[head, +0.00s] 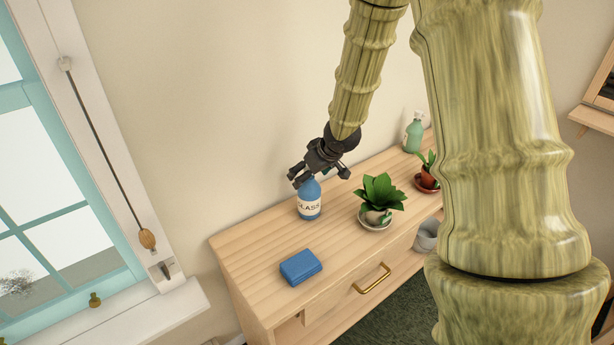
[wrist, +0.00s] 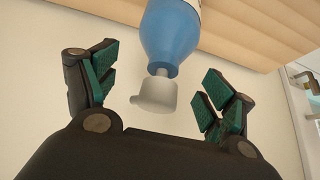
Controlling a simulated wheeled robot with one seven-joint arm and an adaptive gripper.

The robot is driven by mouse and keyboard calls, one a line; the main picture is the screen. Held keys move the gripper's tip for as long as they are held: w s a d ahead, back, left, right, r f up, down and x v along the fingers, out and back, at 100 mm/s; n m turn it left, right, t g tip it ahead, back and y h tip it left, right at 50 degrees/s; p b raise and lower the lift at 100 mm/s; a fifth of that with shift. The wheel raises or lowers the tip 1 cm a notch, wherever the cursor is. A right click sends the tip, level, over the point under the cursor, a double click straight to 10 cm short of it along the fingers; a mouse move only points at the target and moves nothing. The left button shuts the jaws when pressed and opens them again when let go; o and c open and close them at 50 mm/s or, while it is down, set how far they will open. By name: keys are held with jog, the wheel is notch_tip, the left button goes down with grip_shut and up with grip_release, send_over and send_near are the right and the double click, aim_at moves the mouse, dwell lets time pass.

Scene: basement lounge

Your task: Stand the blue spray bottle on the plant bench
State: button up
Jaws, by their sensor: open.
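The blue spray bottle (head: 309,204) with a "GLASS" label stands upright on the wooden plant bench (head: 250,255), toward its back left part. My gripper (head: 318,178) is just above and behind the bottle's top in the head view and hides its nozzle. In the wrist view the blue bottle (wrist: 168,38) shows its grey-white nozzle (wrist: 155,94) between the two spread fingers. My gripper (wrist: 162,88) is open, and clear gaps show on both sides of the nozzle. The bench top (wrist: 262,20) also shows behind the bottle.
A blue sponge or cloth block (head: 301,267) lies near the bench's front left. A potted leafy plant (head: 380,196) on a saucer stands right of the bottle. A smaller potted plant (head: 428,176) and a green bottle (head: 413,135) stand farther right. A window (head: 50,200) is at left.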

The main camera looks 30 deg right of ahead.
jog(key=v, duration=0.9)
jog(key=shift+p, duration=0.35)
